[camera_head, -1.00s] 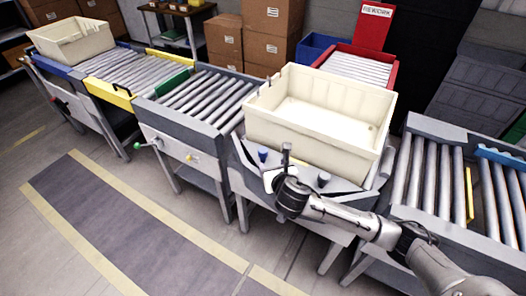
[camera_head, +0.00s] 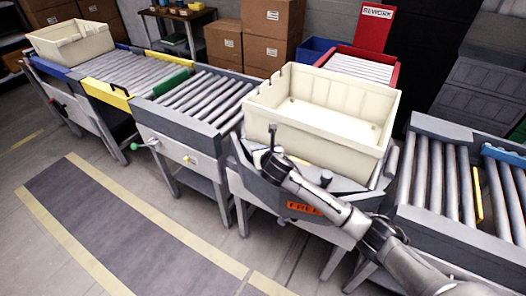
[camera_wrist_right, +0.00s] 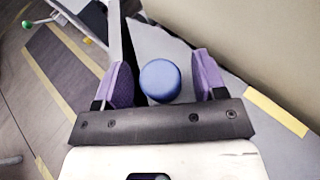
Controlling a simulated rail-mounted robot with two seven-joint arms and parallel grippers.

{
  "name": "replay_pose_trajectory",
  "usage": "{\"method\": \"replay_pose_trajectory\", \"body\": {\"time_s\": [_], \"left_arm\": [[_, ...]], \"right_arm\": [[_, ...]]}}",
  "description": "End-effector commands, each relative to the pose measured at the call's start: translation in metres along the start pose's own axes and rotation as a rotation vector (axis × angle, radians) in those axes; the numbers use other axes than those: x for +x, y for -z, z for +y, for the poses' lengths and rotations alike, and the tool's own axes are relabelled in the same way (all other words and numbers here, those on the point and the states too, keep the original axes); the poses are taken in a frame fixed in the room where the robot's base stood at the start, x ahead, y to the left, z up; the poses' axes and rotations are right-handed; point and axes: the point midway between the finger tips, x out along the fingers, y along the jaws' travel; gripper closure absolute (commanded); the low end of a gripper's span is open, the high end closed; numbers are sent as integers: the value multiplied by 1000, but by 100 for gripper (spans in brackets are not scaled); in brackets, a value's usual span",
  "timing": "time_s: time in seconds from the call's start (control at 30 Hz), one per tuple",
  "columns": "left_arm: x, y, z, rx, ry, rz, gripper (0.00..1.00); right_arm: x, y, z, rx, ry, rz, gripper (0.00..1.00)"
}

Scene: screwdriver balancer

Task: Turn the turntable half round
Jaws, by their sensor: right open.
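The turntable (camera_head: 347,186) is a grey deck in the roller line, with a large cream tote (camera_head: 330,150) on it. A blue knob (camera_wrist_right: 160,80) stands up from the grey deck in the right wrist view. My right gripper (camera_head: 266,150) is over the deck's front left corner. It also shows in the right wrist view (camera_wrist_right: 158,82), with its purple pads apart on either side of the blue knob. I cannot tell whether they touch it. The gripper hides the knob in the head view. A darker knob (camera_head: 326,177) stands farther right. My left gripper is out of view.
Roller conveyors lie to the left (camera_head: 203,100) and right (camera_head: 437,175) of the turntable. A red-framed rework lane (camera_head: 360,68) is behind. An orange label (camera_head: 304,208) is on the turntable's front. The floor in front is clear.

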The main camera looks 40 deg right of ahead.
Motion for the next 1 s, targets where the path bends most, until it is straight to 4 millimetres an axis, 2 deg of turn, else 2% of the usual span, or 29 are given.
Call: {"method": "replay_pose_trajectory", "body": {"time_s": [0.33, 1.0], "left_arm": [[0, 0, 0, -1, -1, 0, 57], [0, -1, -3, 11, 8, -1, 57]], "right_arm": [[2, 0, 0, 0, 0, 0, 36], [2, 0, 0, 0, 1, 0, 100]]}}
